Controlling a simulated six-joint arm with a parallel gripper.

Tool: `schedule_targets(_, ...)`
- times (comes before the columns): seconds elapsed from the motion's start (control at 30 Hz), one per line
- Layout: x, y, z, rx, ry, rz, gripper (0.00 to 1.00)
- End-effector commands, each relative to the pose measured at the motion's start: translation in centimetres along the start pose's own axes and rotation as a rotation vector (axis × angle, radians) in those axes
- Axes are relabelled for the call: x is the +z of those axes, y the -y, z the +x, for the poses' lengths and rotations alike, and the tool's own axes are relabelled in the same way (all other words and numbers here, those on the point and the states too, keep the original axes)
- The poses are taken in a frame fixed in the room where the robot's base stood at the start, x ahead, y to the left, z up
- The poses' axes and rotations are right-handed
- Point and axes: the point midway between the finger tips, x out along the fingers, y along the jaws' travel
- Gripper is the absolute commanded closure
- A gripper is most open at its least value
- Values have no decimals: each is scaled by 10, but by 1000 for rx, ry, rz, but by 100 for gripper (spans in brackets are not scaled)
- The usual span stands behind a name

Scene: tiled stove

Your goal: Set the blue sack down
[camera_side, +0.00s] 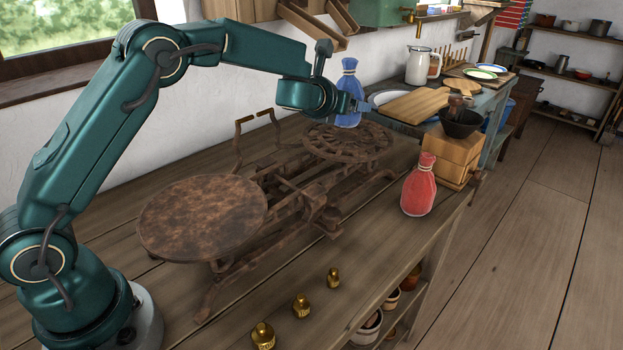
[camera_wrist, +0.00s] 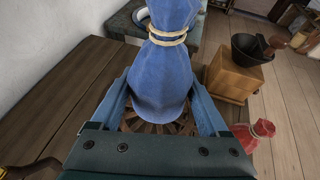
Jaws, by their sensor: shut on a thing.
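The blue sack (camera_side: 348,94) is tied at the neck and stands upright at the far pan (camera_side: 368,148) of the rusty balance scale. My gripper (camera_side: 362,106) is at the sack's side in the side view. In the wrist view the blue sack (camera_wrist: 160,75) fills the space between the two fingers of my gripper (camera_wrist: 162,105), which are shut on it. The openwork pan (camera_wrist: 150,127) shows just below the sack. I cannot tell whether the sack's bottom touches the pan.
The scale's round near plate (camera_side: 203,217) is empty. A red sack (camera_side: 419,187) stands right of the scale by a wooden box grinder (camera_side: 452,150). Several brass weights (camera_side: 301,305) stand near the bench's front edge. A side table with dishes lies behind.

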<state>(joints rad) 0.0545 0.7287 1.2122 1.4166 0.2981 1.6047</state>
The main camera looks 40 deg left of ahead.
Motion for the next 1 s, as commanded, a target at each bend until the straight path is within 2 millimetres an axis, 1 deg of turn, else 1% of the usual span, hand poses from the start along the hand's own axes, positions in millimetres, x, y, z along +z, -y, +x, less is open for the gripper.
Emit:
schedule_targets(0.27, 8, 0, 13, -4, 8, -2, 99)
schedule_targets(0.7, -21, 1, 25, -5, 6, 2, 99)
schedule_targets(1.0, -24, 1, 26, -6, 10, 0, 99)
